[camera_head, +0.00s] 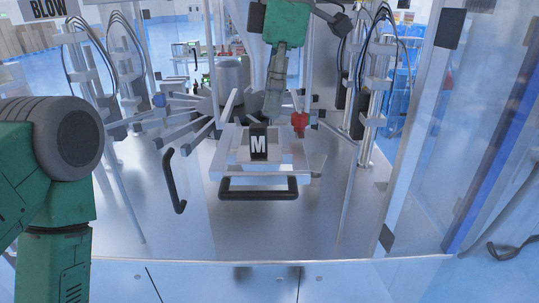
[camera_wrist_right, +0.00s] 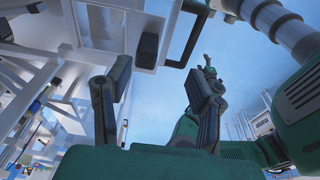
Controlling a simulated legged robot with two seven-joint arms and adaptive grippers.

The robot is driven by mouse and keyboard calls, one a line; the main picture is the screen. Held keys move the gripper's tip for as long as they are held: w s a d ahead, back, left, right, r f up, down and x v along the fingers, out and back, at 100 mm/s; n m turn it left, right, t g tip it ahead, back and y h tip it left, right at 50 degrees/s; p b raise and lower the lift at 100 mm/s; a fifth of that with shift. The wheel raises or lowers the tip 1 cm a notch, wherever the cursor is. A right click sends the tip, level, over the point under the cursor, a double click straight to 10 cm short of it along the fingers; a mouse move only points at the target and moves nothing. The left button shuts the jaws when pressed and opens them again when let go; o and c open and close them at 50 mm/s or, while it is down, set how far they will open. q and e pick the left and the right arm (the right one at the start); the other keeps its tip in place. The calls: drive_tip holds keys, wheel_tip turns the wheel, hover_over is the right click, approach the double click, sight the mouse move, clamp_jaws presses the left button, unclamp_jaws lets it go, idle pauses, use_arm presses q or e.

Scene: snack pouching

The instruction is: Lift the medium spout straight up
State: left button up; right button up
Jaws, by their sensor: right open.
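The medium spout (camera_head: 290,172) is a pale metal frame with a black block marked with a white M (camera_head: 258,142). A black bar handle (camera_head: 258,188) is at its front. In the right wrist view, the pale spout part (camera_wrist_right: 105,25) is at the top, with a black block (camera_wrist_right: 147,50) and a black handle (camera_wrist_right: 188,32). My right gripper (camera_head: 273,105) reaches down just behind the M block. In the wrist view its two fingers (camera_wrist_right: 157,85) are spread wide, with nothing between them. Only my left arm shows, at the left; its gripper is out of sight.
A red part (camera_head: 299,122) sits right of my right gripper. Metal posts with hoses stand on both sides. A second black handle (camera_head: 174,182) is at the left. A glass panel (camera_head: 440,120) bounds the right. The metal deck (camera_head: 215,225) in front is clear.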

sight(251, 159)
drive_tip(key=a+f, duration=0.1)
drive_tip(key=f, duration=0.1)
drive_tip(key=w+a+f, duration=0.1)
drive_tip(key=a+f, duration=0.1)
drive_tip(key=shift+a, duration=0.1)
drive_tip(key=shift+w+a+f, duration=0.15)
drive_tip(key=shift+a, duration=0.15)
drive_tip(key=f, duration=0.1)
drive_tip(key=d+f, duration=0.1)
drive_tip(key=f+p, duration=0.1)
drive_tip(key=f, duration=0.1)
drive_tip(key=shift+s+d, duration=0.25)
drive_tip(key=shift+d, duration=0.1)
drive_tip(key=shift+w+d+f, duration=0.15)
drive_tip(key=shift+d+f, duration=0.25)
drive_tip(key=shift+a, duration=0.8)
drive_tip(key=c, duration=1.1)
use_arm(q)
drive_tip(key=shift+w+a+r, duration=0.15)
drive_tip(key=shift+a+r, duration=0.15)
drive_tip(key=shift+a, duration=0.5)
use_arm(e)
drive_tip(key=shift+a+r, duration=0.1)
drive_tip(key=shift+a, duration=0.1)
clamp_jaws()
